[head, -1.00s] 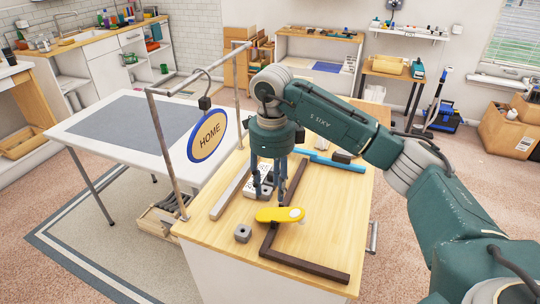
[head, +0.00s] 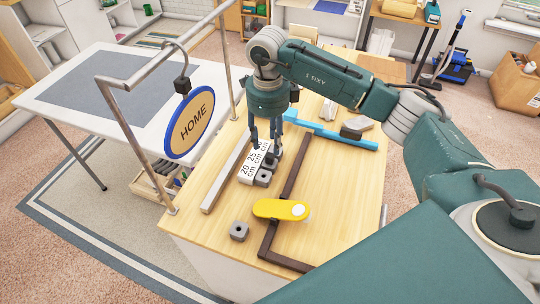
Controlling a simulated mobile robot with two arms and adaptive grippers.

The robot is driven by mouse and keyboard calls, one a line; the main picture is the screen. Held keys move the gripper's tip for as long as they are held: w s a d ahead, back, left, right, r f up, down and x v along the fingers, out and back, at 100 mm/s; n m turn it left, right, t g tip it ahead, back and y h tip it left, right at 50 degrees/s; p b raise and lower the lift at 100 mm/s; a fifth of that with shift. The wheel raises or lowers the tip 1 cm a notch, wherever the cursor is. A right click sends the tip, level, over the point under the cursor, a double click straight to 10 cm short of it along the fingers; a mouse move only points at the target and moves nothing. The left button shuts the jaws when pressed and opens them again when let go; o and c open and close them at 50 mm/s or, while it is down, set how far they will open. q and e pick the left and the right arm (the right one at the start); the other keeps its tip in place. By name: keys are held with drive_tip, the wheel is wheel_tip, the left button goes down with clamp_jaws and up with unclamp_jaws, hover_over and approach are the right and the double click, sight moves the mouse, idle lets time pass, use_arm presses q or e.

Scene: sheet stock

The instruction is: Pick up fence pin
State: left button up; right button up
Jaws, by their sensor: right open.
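My right gripper (head: 267,145) points down above the wooden worktop, open, with its fingers around or just above small grey blocks. One grey block with a dark hole (head: 263,178) lies just in front of the fingers. Another grey block (head: 270,160) is close under the fingertips and partly hidden. A third grey block (head: 239,231) stands alone near the front left. I cannot tell for certain which piece is the fence pin; a pin may be hidden by the fingers. White labels marked 20 cm and 25 cm (head: 249,166) lie beside the blocks. My left gripper is not in view.
A dark brown L-shaped bar (head: 291,168) lies right of the blocks, with a yellow tool (head: 270,208) across it. A grey strip (head: 226,177) lies left. A blue bar (head: 345,137) is behind. A metal frame with a HOME sign (head: 190,123) rises at the left edge.

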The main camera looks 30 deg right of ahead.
sight(268, 154)
drive_tip(key=f, duration=0.1)
drive_tip(key=f+p, duration=0.1)
drive_tip(key=f, duration=0.1)
drive_tip(key=f+p, duration=0.1)
drive_tip(key=shift+s+a+f, duration=0.15)
drive_tip(key=shift+s+f, duration=0.05)
drive_tip(key=shift+s, duration=0.15)
drive_tip(key=shift+f, duration=0.45)
drive_tip(key=shift+c, duration=0.2)
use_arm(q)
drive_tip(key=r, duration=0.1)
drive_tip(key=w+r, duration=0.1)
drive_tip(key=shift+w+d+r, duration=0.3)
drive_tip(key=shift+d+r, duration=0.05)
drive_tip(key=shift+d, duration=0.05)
use_arm(e)
drive_tip(key=c, duration=0.8)
